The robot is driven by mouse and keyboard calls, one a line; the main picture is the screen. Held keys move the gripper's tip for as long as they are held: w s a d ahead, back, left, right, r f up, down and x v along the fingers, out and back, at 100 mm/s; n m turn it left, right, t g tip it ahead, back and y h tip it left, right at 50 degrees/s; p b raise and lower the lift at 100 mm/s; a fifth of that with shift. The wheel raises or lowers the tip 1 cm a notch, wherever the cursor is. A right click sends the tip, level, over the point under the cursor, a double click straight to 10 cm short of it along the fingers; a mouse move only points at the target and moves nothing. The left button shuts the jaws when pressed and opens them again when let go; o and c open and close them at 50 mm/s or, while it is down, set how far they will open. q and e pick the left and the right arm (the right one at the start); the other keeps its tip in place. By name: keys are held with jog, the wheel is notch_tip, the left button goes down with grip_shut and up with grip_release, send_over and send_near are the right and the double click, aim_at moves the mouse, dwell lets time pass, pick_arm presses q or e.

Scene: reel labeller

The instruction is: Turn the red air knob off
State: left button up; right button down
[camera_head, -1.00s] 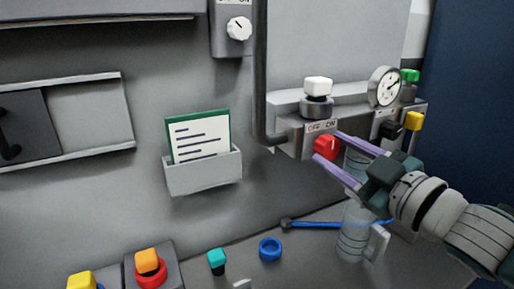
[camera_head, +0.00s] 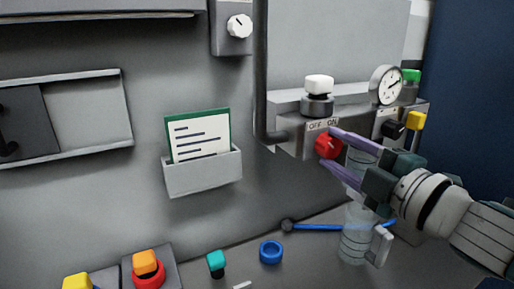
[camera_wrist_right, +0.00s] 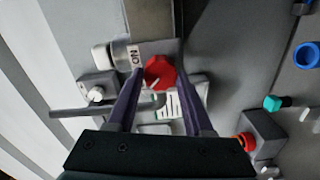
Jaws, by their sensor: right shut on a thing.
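The red air knob (camera_head: 326,147) sits on the front of the grey valve block at the right, under a label (camera_head: 322,125) reading OFF on the left and ON on the right. Its pale pointer mark looks slanted; which word it points at is hard to tell. My right gripper (camera_head: 330,148) reaches in from the right, its two purple fingers shut on the knob, one above and one below. In the right wrist view the red knob (camera_wrist_right: 159,74) is between the fingertips, with ON readable beside it. My left gripper is not in view.
A white-capped button (camera_head: 319,86) and a pressure gauge (camera_head: 387,86) top the block. A clear jar (camera_head: 355,243) and a blue-handled tool (camera_head: 318,227) are below my right arm. A card holder (camera_head: 204,173) hangs left.

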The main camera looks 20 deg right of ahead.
dwell(0.5)
jog(key=shift+c, duration=1.5)
grip_release()
jog(key=s+b, duration=0.1)
jog(key=s, duration=0.9)
jog(key=shift+d+b, duration=0.35)
jog(key=shift+d, duration=0.05)
